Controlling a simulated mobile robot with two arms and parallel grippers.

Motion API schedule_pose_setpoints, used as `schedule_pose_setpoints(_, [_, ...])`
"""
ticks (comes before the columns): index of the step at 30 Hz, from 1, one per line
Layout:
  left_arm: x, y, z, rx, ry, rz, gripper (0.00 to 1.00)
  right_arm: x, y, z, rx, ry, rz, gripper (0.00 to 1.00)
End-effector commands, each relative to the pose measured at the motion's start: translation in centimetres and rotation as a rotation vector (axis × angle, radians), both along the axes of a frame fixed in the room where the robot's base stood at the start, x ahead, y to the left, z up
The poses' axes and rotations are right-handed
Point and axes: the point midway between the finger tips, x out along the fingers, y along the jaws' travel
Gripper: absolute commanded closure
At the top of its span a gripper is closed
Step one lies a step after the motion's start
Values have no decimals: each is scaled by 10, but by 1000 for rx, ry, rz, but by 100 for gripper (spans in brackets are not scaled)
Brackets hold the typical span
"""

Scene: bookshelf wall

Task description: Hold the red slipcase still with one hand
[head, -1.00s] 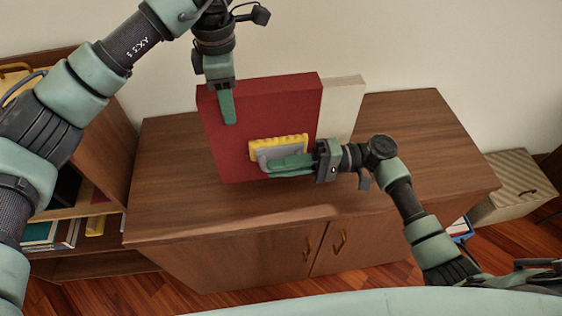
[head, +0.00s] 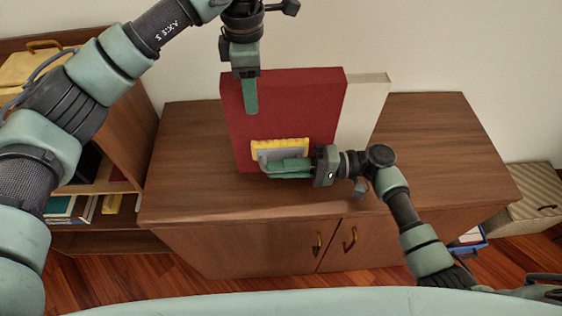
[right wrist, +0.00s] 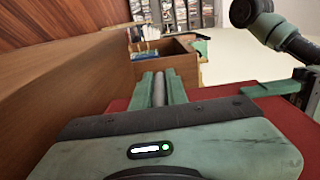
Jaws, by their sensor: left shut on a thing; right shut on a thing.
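The red slipcase (head: 305,105) stands upright on the wooden cabinet top. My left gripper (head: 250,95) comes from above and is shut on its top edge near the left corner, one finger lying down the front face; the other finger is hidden. My right gripper (head: 288,167) is shut on a grey item with a yellow, ridged upper edge (head: 281,145), in front of the slipcase's lower face. I cannot tell whether this item touches the slipcase. In the right wrist view, the right fingers (right wrist: 160,88) have a thin grey strip between them, and red (right wrist: 285,112) shows beyond.
A cream upright block (head: 363,110) stands right beside the slipcase. The cabinet top (head: 440,140) is clear to the right and at the left. A shelf unit (head: 125,150) with books stands at the left. A striped box (head: 525,205) is on the floor at right.

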Motion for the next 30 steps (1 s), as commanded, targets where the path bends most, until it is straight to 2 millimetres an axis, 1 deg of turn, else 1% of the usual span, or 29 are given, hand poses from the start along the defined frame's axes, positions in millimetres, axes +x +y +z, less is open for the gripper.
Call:
schedule_pose_setpoints(1, [-2,0,-6,6,12,-4,100,2,0,-5,-1,2,-4,100])
schedule_pose_setpoints(5, [-3,0,-6,6,12,-4,100,2,0,-11,-1,1,-5,100])
schedule_pose_setpoints(10, [-3,0,-6,6,13,-4,100,3,-3,-12,-2,0,-7,100])
schedule_pose_setpoints(14, [-3,0,-6,6,13,-4,100,3,-12,-12,-2,-1,-8,100])
schedule_pose_setpoints(22, [-3,0,-6,6,13,-4,100,2,-36,-12,-2,-2,-9,100])
schedule_pose_setpoints(25, [-3,0,-6,6,13,-4,100,2,-41,-11,0,-2,-8,100])
schedule_pose_setpoints(30, [-3,0,-6,6,13,-4,100,1,-41,-11,0,-2,-7,100])
